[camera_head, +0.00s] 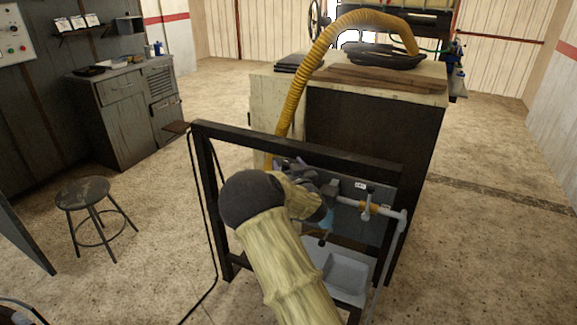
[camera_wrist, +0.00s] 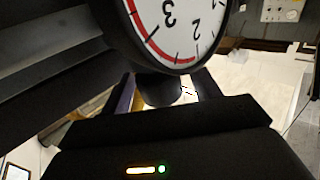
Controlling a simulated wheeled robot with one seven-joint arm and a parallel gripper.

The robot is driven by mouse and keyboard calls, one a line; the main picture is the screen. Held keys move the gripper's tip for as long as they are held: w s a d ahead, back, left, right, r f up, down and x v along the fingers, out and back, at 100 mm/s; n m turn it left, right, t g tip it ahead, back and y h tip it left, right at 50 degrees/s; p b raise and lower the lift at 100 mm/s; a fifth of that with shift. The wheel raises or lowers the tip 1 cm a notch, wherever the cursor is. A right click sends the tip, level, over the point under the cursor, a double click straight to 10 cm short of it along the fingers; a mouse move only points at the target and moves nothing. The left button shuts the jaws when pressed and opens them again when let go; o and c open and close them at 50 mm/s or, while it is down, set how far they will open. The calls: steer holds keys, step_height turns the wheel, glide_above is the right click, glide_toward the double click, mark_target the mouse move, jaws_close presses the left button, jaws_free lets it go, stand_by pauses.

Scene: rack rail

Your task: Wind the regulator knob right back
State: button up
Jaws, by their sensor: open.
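In the wrist view a round white gauge (camera_wrist: 165,22) with a red arc and the numerals 2 and 3 fills the top. A dark rounded part (camera_wrist: 158,90) shows just below it, between the fingers; it may be the regulator knob, but I cannot tell for certain. My gripper (camera_wrist: 164,86) is open, with one finger on each side of this dark part; contact cannot be made out. In the head view my gripper (camera_head: 312,175) is at the rack panel (camera_head: 372,225), and my arm hides much of the regulator area.
The dark rack frame (camera_head: 300,145) surrounds the panel. A grey pipe with a valve (camera_head: 367,207) runs to the right, and a grey tray (camera_head: 345,272) sits below. A yellow hose (camera_head: 312,65) arches behind to a cabinet. A stool (camera_head: 83,193) stands left; floor at right is clear.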

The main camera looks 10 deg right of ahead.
steer(key=c, duration=1)
steer(key=shift+o, duration=0.2)
steer(key=shift+n+y, duration=0.3)
steer(key=shift+y, duration=0.2)
steer(key=shift+d+r+n+g+y, duration=0.15)
steer(key=shift+n+g+y, duration=0.35)
steer(key=shift+n+y, duration=0.85)
steer(key=shift+n+g+y, duration=0.6)
steer(key=shift+n+y, duration=0.1)
steer(key=shift+y, duration=0.55)
steer(key=shift+n+g+y, duration=0.6)
steer(key=shift+n+y, duration=0.05)
steer(key=shift+y, duration=0.55)
steer(key=o, duration=1)
steer(key=shift+c, duration=0.2)
